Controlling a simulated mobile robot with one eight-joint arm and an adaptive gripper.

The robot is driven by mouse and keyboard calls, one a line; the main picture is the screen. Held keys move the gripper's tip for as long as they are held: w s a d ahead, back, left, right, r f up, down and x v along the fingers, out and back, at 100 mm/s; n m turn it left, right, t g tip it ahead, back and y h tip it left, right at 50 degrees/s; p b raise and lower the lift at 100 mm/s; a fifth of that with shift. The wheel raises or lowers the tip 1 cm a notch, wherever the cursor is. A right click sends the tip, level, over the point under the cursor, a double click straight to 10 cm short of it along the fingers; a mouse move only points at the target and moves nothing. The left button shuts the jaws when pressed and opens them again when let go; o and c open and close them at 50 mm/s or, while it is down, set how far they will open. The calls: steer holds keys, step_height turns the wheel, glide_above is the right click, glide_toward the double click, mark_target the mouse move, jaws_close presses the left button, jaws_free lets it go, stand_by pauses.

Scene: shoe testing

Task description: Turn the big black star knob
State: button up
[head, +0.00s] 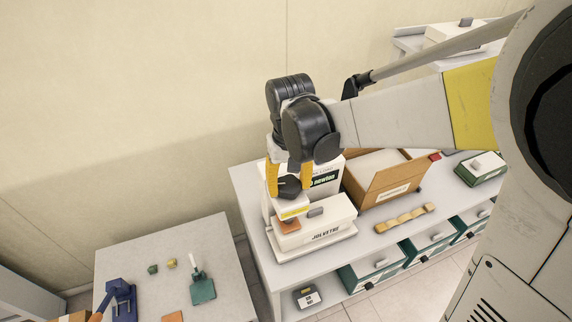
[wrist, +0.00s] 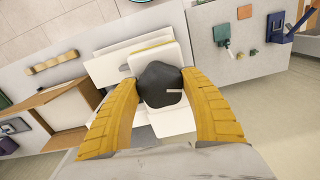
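The black star knob (head: 289,187) sits on the white machine marked JOLVETRE (head: 315,229), near its left end. In the wrist view the knob (wrist: 160,85) is a dark, many-sided cap with a small light pointer mark on it. My gripper (head: 289,191) is above the machine with its yellow fingers spread, one on each side of the knob. In the wrist view my gripper (wrist: 160,80) has both fingertips close beside the knob. I cannot tell whether they touch it. The knob's underside is hidden.
A lower table (head: 168,255) at left holds a green stand (head: 202,287) and a blue press (head: 121,296).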

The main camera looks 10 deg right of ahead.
steer(key=shift+c, duration=0.5)
steer(key=shift+n, duration=0.4)
steer(key=n, duration=0.4)
steer(key=shift+d+n, duration=0.1)
steer(key=shift+n, duration=0.2)
steer(key=n, duration=1.1)
steer(key=shift+w, duration=0.1)
steer(key=n, duration=0.4)
steer(key=shift+n, duration=0.3)
